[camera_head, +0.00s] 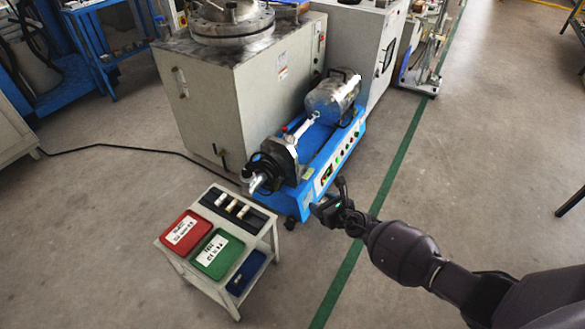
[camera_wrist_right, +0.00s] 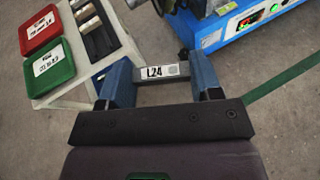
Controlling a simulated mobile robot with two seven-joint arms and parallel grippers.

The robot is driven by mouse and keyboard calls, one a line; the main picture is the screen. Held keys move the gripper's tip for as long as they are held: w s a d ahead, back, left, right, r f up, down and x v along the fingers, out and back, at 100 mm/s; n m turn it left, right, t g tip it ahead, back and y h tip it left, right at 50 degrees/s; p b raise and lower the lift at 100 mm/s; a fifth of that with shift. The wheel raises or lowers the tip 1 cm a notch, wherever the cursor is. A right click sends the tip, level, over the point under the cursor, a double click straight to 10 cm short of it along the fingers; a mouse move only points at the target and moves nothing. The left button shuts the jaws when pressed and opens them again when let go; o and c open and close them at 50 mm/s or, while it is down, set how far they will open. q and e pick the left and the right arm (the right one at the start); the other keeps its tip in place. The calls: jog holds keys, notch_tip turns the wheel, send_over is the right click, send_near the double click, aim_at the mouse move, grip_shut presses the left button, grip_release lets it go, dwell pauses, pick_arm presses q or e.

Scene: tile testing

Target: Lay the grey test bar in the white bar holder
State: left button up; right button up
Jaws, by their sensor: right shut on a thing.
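My right gripper (camera_wrist_right: 163,76) is shut on the grey test bar (camera_wrist_right: 175,70), labelled "L24", in the right wrist view. The bar spans crosswise between the two blue fingers. In the head view my right gripper (camera_head: 322,208) is in the air to the right of a small cart, in front of the blue machine; the bar cannot be made out there. I cannot clearly pick out a white bar holder. A black rack (camera_head: 250,222) with a few light bars lies at the back of the cart top. My left gripper is not in view.
The white cart (camera_head: 173,244) carries a red tray (camera_head: 186,232) and a green tray (camera_head: 217,254), with a blue bin (camera_head: 246,272) below. The blue machine (camera_head: 327,162) stands behind, beside a grey cabinet (camera_head: 215,105). Floor around the green line is clear.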

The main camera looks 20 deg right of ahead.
jog(key=s+d+f+m+h, duration=0.3)
jog(key=s+d+f, duration=0.1)
jog(key=f, duration=0.3)
jog(key=s+d+f+m+h, duration=0.3)
jog(key=s+d+f, duration=0.2)
jog(key=s+f, duration=0.1)
jog(key=shift+s+f+g+h, duration=0.3)
jog(key=shift+s+f, duration=0.05)
jog(key=shift+f, duration=0.2)
jog(key=shift+d, duration=0.15)
